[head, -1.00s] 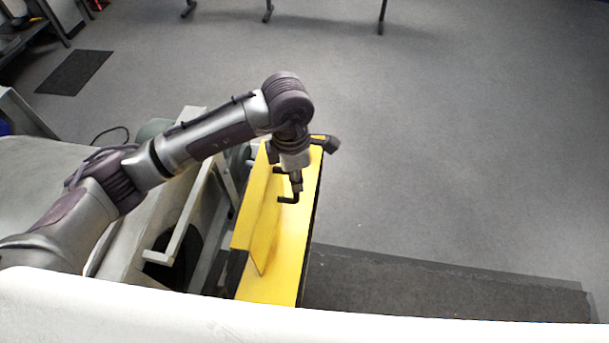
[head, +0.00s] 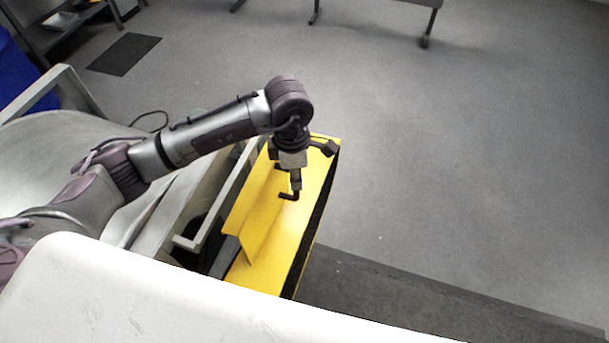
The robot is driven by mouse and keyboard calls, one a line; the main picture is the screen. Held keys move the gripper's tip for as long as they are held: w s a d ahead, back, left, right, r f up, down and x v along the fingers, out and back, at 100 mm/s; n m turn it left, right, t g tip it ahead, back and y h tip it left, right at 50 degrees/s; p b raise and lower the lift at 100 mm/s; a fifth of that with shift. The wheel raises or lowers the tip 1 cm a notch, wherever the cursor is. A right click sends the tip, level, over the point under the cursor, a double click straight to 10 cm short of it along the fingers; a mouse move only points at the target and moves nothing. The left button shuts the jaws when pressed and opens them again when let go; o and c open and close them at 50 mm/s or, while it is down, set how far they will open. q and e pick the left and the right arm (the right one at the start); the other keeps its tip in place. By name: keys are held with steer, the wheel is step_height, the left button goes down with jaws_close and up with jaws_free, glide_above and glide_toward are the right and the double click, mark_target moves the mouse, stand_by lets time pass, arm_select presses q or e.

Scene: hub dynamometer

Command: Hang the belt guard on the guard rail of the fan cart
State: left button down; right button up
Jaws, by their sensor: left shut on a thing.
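The yellow belt guard (head: 309,205) is a long angled panel with a raised flange and a dark side. My left gripper (head: 286,181) is shut on the belt guard near the flange, toward its far end. The near end of the guard runs down toward the white surface at the bottom of the view. A pale grey rail frame (head: 210,212) stands just left of the guard; I cannot tell whether it is the fan cart's guard rail or whether they touch. My right gripper is not in view.
A large grey rounded housing (head: 60,150) lies under my left arm. A dark platform (head: 400,295) is on the floor at lower right. A dark mat (head: 124,54) lies at upper left, and table legs (head: 431,28) stand at the back. The floor to the right is clear.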

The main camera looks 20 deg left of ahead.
arm_select(q)
steer(key=shift+w+a+r+p, duration=0.15)
steer(key=shift+a+p, duration=0.2)
steer(key=shift+a, duration=1.1)
steer(key=shift+w+a+p, duration=0.15)
steer(key=shift+a+p, duration=0.15)
steer(key=shift+a, duration=1.1)
steer(key=shift+a+f+b, duration=0.1)
steer(key=shift+f+b, duration=0.65)
steer(key=shift+b, duration=0.1)
